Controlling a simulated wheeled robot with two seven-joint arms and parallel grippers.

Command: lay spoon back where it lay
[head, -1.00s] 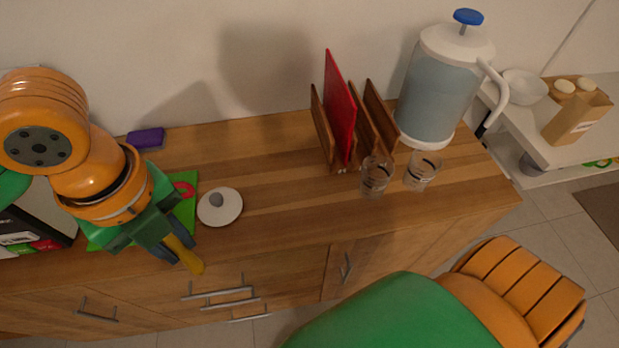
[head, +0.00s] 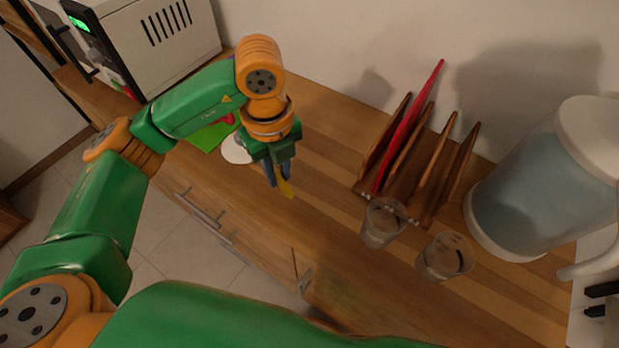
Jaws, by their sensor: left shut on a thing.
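My left gripper (head: 278,180) is shut on a yellow spoon (head: 287,188), of which only a short yellow end shows below the fingers. The gripper points down over the wooden counter (head: 325,125), near its front edge. I cannot tell whether the spoon touches the wood. A white round dish (head: 233,151) lies just left of the gripper, partly hidden by it. A green mat (head: 207,137) lies farther left behind my arm. My right gripper is out of view.
A rack (head: 432,165) holding a red board (head: 412,120) stands to the right. Two glasses (head: 382,222) (head: 445,257) stand before it, with a large water jug (head: 545,185) farther right. A white microwave (head: 155,42) is at the back left. Counter between gripper and rack is clear.

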